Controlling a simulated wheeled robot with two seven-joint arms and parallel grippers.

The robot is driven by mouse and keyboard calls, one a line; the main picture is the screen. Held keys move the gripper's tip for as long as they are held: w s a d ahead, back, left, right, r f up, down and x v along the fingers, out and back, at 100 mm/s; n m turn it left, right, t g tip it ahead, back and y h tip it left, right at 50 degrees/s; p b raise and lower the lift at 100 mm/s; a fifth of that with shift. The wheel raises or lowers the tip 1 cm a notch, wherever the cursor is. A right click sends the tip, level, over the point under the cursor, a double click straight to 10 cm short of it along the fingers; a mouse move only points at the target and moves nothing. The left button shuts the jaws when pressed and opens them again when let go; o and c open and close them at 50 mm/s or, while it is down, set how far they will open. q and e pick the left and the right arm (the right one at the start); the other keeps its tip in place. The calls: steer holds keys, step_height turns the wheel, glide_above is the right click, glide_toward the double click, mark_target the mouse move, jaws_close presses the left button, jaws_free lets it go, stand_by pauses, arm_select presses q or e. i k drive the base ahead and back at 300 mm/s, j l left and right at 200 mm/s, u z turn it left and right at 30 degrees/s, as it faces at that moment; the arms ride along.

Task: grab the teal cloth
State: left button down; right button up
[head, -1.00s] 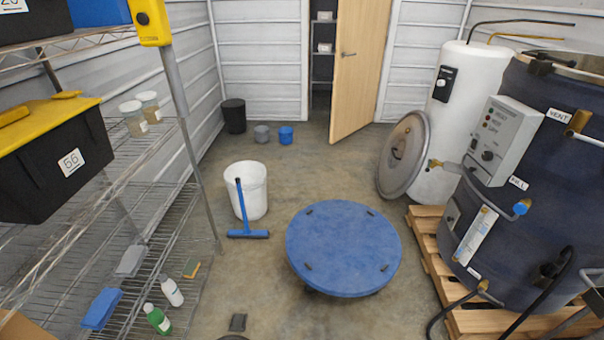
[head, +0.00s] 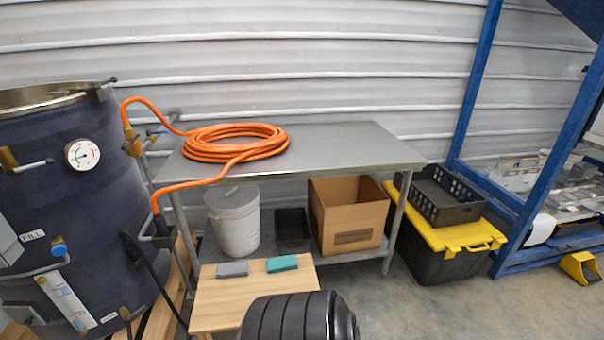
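The teal cloth (head: 282,264) lies folded on the far right part of a small wooden table (head: 245,298), in the lower middle of the head view. A folded grey cloth (head: 232,269) lies to its left on the same table, with a small gap between them. Neither of my grippers shows in the head view, so I cannot see whether they are open or shut.
Behind is a metal bench (head: 345,147) with a coiled orange hose (head: 235,142). A dark blue tank (head: 75,200) stands left; a yellow-lidded black bin (head: 440,262) stands right. Bare floor shows at lower right.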

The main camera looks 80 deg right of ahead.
mark_target(281, 263)
steer(key=z, duration=0.4)
steer(key=j+z, duration=0.1)
steer(key=z, duration=1.15)
steer(key=k+z, duration=0.1)
steer(key=z, duration=0.75)
